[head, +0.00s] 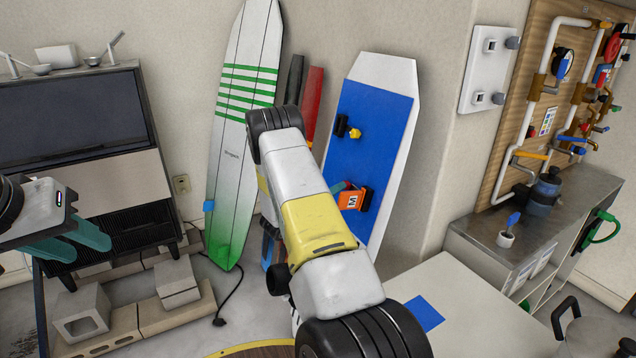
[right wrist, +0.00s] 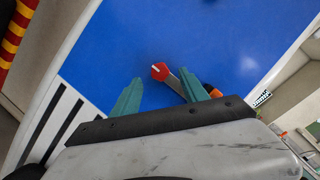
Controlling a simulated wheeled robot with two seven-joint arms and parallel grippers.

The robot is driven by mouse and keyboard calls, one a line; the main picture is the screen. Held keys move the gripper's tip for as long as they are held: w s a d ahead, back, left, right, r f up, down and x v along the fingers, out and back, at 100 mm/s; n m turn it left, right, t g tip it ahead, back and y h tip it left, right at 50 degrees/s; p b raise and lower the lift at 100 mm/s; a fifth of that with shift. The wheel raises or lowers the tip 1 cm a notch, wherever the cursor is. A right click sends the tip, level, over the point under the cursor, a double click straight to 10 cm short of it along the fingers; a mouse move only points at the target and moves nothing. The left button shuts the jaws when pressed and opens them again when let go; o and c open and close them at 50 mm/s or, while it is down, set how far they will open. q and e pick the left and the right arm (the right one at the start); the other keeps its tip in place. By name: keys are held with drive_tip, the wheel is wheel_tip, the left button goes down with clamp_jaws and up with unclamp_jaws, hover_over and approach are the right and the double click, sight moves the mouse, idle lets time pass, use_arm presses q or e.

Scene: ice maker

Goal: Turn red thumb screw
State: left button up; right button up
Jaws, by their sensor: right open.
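A red screw head (right wrist: 160,72) with a white mark shows in the right wrist view, in front of the blue panel (right wrist: 190,30). A grey bar (right wrist: 177,86) runs from it to the lower right. My right gripper (right wrist: 161,77) is open, with one teal fingertip on each side of the red head in the picture; I cannot tell if they touch it. My left gripper (head: 68,242) is open and empty at the left edge.
A black holder with a yellow knob (head: 354,133) is higher on the panel. A green-striped surfboard (head: 243,130) leans left of it. A white table (head: 470,305) with a blue square stands at front right. Concrete blocks (head: 82,312) lie at lower left.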

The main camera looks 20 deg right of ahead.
drive_tip(key=shift+x, duration=2.15)
clamp_jaws()
